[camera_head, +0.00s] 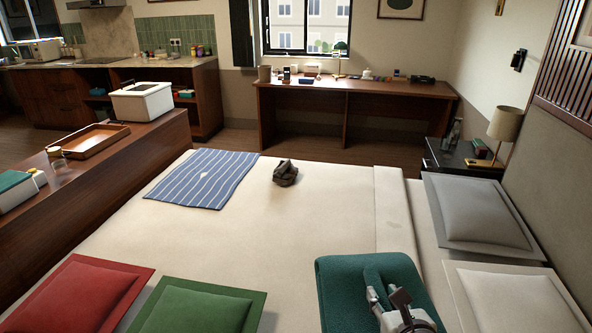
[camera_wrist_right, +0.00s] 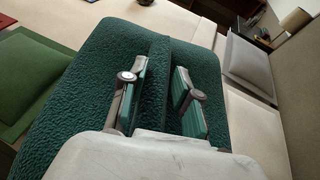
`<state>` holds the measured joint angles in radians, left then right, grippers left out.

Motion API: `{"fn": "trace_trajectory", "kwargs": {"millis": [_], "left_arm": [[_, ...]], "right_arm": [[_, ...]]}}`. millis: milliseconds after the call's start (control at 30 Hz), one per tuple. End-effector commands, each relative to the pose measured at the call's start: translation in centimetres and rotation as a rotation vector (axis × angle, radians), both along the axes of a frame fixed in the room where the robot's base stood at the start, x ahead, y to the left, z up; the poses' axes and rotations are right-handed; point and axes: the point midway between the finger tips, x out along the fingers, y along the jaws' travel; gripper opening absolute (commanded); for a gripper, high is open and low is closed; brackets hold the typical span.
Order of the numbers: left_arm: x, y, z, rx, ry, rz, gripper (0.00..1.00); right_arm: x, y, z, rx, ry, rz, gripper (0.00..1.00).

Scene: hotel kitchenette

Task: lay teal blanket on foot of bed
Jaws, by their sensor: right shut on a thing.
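The teal blanket (camera_head: 337,285) is a thick folded bundle at the near side of the bed (camera_head: 300,225), towards the pillow end. My right gripper (camera_head: 386,292) is above it, shut on a raised fold of the teal blanket. In the right wrist view the teal blanket (camera_wrist_right: 75,100) spreads around the fingers, and the fold runs between the pads of my right gripper (camera_wrist_right: 162,80). Whether the blanket's underside touches the bed is hard to tell. The foot of the bed is at the left, beside the wooden bench. My left gripper is out of view.
A blue striped cloth (camera_head: 205,178) and a dark crumpled item (camera_head: 286,173) lie on the far part of the bed. Red (camera_head: 82,296) and green (camera_head: 198,308) cushions lie at the near left. Grey (camera_head: 478,212) and white (camera_head: 520,300) pillows lie right. The bed's middle is clear.

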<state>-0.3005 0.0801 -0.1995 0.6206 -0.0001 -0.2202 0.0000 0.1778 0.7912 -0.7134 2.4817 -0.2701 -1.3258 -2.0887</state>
Motion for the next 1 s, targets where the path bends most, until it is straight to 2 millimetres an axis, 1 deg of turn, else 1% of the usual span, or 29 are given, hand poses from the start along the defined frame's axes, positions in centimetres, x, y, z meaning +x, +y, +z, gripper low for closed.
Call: {"fn": "trace_trajectory", "kwargs": {"millis": [200,267,333,367,433,500,600,700,800,833,900,1000], "left_arm": [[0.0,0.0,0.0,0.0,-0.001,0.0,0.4],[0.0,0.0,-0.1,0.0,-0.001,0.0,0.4],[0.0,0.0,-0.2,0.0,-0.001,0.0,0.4],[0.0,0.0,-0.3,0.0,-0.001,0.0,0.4],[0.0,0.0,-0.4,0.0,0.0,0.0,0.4],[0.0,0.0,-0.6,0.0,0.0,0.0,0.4],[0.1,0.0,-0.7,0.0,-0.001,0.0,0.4],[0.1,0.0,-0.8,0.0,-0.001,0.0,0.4],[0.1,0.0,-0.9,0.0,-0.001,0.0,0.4],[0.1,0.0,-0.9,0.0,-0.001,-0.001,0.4],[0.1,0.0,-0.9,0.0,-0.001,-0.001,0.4],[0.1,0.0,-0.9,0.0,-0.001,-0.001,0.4]], "right_arm": [[0.2,0.0,0.0,0.003,-0.005,-0.005,0.0],[0.6,0.0,-0.4,0.007,-0.004,-0.015,0.0],[1.3,-0.1,-1.5,0.01,0.001,-0.039,0.0],[1.6,-0.3,-2.2,0.01,0.002,-0.055,0.0],[2.4,-1.0,-4.6,0.011,0.01,-0.103,0.0],[2.7,-2.1,-7.6,0.009,0.014,-0.158,0.0],[2.3,-3.6,-11.4,0.005,0.012,-0.213,0.0],[1.5,-4.7,-14.4,0.003,0.008,-0.249,0.0],[0.7,-5.4,-16.3,0.003,0.002,-0.268,0.0],[0.5,-5.6,-16.7,0.001,0.0,-0.272,0.0],[0.3,-5.7,-17.3,0.002,-0.004,-0.277,0.0],[0.1,-5.9,-17.6,0.001,-0.006,-0.279,0.0]]}}
